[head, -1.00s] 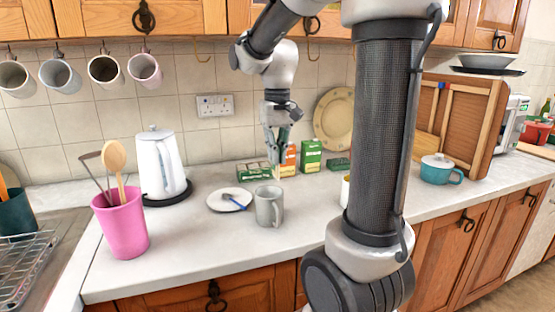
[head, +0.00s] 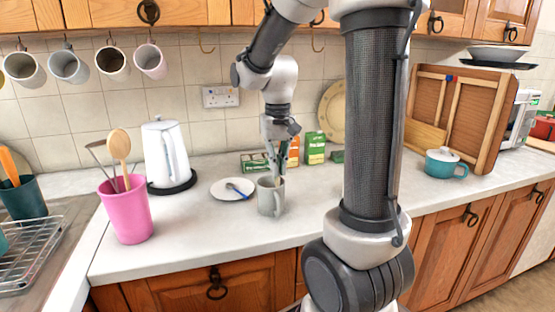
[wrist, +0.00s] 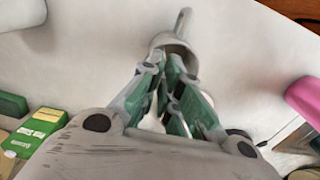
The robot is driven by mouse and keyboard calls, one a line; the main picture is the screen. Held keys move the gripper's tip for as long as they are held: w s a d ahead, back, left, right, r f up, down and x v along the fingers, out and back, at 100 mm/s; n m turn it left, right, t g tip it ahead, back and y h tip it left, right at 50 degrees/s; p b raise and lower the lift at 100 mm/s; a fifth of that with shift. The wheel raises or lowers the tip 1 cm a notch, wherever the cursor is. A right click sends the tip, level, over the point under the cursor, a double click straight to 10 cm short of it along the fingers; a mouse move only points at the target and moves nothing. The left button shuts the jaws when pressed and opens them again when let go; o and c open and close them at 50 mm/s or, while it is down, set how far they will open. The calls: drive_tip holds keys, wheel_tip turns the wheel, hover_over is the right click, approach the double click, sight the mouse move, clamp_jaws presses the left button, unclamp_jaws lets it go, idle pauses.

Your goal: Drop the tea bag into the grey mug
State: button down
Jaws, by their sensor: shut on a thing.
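The grey mug (head: 270,202) stands upright on the white worktop. It also shows beyond my fingers in the wrist view (wrist: 172,40), with its handle pointing away. My gripper (head: 275,172) points down at the mug's mouth, its fingertips at about rim height. In the wrist view my green-padded fingers (wrist: 171,66) overlap the near side of the mug and hide most of its opening. A small pale thing (wrist: 152,118), likely the tea bag, shows between the fingers, and my gripper is shut on it. The bag is mostly hidden by the fingers.
A white saucer with a blue-handled spoon (head: 233,189) lies just left of the mug. Tea boxes (head: 314,148) stand behind. A white kettle (head: 165,155) and a pink utensil pot (head: 125,212) are further left. A teal pot (head: 445,164) is right. Worktop in front is clear.

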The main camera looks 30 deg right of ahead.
drive_tip(key=c, duration=1.6)
unclamp_jaws()
drive_tip(key=shift+o, duration=0.2)
wheel_tip(320, 180, up, 12)
